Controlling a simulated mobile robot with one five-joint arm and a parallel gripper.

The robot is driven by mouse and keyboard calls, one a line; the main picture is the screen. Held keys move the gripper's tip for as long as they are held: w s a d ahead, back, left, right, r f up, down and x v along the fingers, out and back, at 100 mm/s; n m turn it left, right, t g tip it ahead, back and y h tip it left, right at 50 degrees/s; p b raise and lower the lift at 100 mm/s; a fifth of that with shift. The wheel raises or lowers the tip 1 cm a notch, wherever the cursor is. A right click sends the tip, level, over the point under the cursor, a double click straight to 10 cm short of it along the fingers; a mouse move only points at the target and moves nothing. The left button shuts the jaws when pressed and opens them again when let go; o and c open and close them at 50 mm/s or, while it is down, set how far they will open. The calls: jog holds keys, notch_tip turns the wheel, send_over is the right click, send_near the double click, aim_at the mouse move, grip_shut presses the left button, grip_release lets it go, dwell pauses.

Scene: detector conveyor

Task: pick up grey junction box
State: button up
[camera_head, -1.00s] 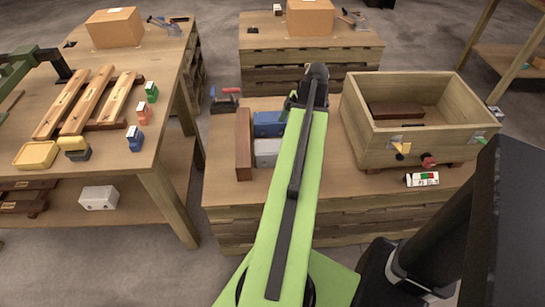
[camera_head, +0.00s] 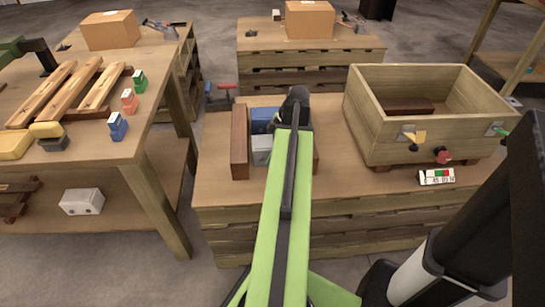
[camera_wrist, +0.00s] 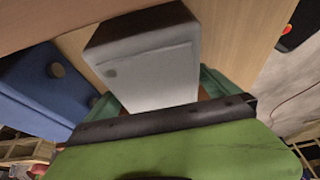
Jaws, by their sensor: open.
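The grey junction box (camera_head: 262,150) sits on the pallet-like wooden table, in front of a blue box (camera_head: 264,118) and partly hidden by my green arm. In the wrist view the grey box (camera_wrist: 155,68) fills the upper middle, its pale face with a small round mark. My gripper (camera_wrist: 158,97) is open, its green jaws showing at the lower left and right of the grey box's near end. Whether they touch it I cannot tell. The blue box (camera_wrist: 42,88) stands close on the left there. In the head view my arm hides the jaws.
A brown block (camera_head: 239,142) stands left of the boxes. A wooden crate (camera_head: 375,125) stands on the right of the table, with a small white labelled item (camera_head: 436,177) before it. A white box (camera_head: 82,202) lies on the left table's lower shelf.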

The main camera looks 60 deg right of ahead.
jog(key=shift+f, duration=0.25)
dwell(0.4)
jog(key=c, duration=2.1)
jog(key=shift+r, duration=0.15)
notch_tip(320, 180, up, 10)
jog(key=p, duration=1)
jog(key=shift+r, duration=0.15)
